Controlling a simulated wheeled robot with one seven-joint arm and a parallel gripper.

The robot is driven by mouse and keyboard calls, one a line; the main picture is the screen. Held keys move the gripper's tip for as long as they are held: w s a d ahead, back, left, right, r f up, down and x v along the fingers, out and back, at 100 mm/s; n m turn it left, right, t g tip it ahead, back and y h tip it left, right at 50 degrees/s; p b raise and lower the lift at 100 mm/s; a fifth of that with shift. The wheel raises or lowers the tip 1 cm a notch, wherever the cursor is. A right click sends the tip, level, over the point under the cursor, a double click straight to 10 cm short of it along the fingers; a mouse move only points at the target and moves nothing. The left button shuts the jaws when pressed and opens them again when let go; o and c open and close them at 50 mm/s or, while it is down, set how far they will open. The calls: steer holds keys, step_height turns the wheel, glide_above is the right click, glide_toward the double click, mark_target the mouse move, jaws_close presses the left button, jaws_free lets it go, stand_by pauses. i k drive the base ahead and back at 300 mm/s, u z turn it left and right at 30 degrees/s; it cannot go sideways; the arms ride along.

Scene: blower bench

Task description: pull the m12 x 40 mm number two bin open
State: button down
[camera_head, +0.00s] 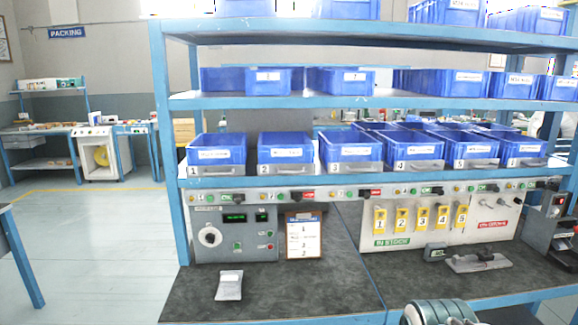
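The number two bin (285,141) is a blue open-topped bin on the lowest shelf, second from the left. It has a white label too small to read, a "2" tag at its lower left and a grey front strip (288,169). It sits level in the row, its front about in line with bin 1 (216,142) on its left and bin 3 (351,139) on its right, with gaps on both sides. Its contents cannot be made out. My gripper is not in view.
A rail with small switches and coloured tags runs under the bins. Below stand a control panel (236,235), a clipboard (303,240) and a panel with yellow numbered tags. A ribbed grey-green object (440,313) sits at the bottom edge. Dark worktop is clear at centre.

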mark_target(281, 153)
steer(key=z, duration=0.5)
steer(key=i, duration=1.15)
steer(key=u, duration=0.3)
